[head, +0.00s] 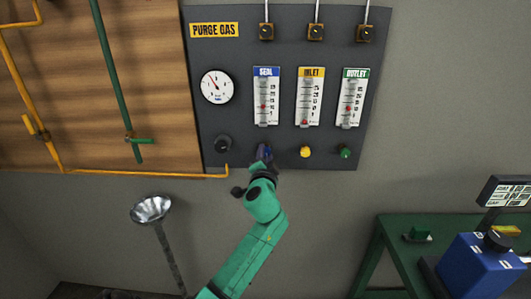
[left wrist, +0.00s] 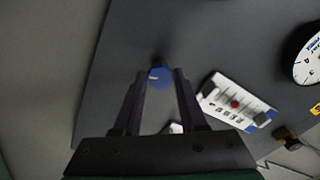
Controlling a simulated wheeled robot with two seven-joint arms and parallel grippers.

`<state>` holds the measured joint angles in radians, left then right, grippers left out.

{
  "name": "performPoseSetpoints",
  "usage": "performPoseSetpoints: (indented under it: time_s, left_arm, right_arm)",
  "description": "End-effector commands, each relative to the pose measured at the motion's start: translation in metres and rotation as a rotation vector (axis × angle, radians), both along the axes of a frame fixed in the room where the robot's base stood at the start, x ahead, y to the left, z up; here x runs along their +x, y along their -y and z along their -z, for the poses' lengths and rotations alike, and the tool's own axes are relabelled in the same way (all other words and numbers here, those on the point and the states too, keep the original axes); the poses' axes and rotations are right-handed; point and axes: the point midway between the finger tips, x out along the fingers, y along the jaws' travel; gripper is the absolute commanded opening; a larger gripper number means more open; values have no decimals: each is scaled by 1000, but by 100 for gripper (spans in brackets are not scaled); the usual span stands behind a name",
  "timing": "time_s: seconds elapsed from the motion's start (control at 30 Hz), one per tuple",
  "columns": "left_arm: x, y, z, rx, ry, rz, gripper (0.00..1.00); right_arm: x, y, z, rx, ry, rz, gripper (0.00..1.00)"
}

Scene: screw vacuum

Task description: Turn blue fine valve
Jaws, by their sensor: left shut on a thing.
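The blue fine valve is a small blue knob (left wrist: 160,77) on the dark grey panel (head: 235,55), below the SEAL flowmeter (head: 266,96). My right gripper is in neither view.
A yellow knob (head: 305,152) and a green knob (head: 345,152) sit right of the blue one; a black knob (head: 223,144) sits left. A round gauge (head: 217,86) is above. A metal funnel (head: 151,209) stands lower left, a green table (head: 391,239) at right.

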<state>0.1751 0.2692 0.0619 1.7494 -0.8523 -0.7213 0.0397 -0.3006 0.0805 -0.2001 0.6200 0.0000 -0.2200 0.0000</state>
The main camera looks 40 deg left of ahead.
Motion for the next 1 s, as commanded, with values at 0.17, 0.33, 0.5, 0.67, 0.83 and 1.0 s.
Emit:
performPoseSetpoints:
  time_s: [0.17, 0.33, 0.5, 0.67, 0.83, 1.0]
  left_arm:
    - [0, 0, -1, 96, -75, 0, 0]
    - [0, 0, 0, 158, -123, 0, 0]
    - [0, 0, 1, 191, -148, 0, 0]
    - [0, 0, 1, 202, -156, 0, 0]
    - [0, 0, 1, 202, -157, 0, 0]
    - [0, 0, 1, 202, -156, 0, 49]
  right_arm:
    - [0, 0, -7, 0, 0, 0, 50]
    - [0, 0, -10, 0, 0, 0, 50]
    - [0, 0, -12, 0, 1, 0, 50]
    - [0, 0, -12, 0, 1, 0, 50]
    - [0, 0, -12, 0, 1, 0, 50]
    - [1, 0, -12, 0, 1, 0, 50]
